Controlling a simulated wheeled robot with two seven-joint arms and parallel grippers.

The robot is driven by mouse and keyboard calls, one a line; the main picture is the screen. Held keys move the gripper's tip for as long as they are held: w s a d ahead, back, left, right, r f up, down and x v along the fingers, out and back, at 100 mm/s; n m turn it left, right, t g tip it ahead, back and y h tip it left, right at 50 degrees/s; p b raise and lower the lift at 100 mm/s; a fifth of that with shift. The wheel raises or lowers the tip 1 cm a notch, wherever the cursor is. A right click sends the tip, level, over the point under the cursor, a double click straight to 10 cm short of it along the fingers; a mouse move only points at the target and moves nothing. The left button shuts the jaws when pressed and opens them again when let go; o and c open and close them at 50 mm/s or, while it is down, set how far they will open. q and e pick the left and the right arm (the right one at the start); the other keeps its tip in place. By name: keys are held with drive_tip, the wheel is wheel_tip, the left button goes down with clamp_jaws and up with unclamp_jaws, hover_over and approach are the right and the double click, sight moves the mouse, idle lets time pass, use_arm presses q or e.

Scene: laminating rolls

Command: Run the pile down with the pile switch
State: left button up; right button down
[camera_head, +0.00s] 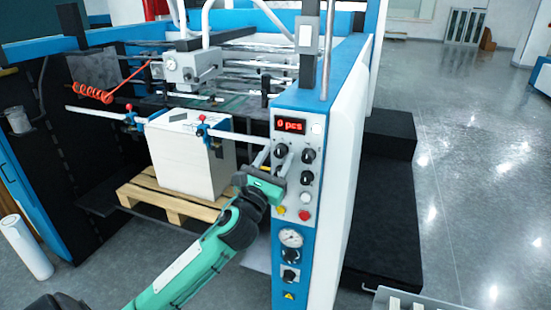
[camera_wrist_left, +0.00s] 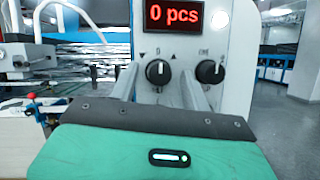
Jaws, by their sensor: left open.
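The control panel (camera_head: 298,125) carries a red "0 pcs" display and several knobs. The black knob (camera_head: 281,150) at upper left, below the display, has down and up arrow marks in the left wrist view (camera_wrist_left: 158,72); its white pointer stands about upright. I take it as the pile switch. My left gripper (camera_head: 272,158) is open at the panel. In the wrist view its two fingers reach either side of this knob; I cannot tell whether they touch it. The white paper pile (camera_head: 185,160) stands on a wooden pallet (camera_head: 168,204). My right gripper is not in view.
A second black knob (camera_wrist_left: 209,72) sits right of the fingers. Below are a white button (camera_head: 306,198), a red button (camera_head: 304,215) and a gauge (camera_head: 291,238). A white bar (camera_head: 232,136) runs close left of the panel. The floor at right is clear beyond a black step (camera_head: 385,215).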

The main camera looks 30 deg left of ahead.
use_arm(q)
drive_tip(key=c, duration=1)
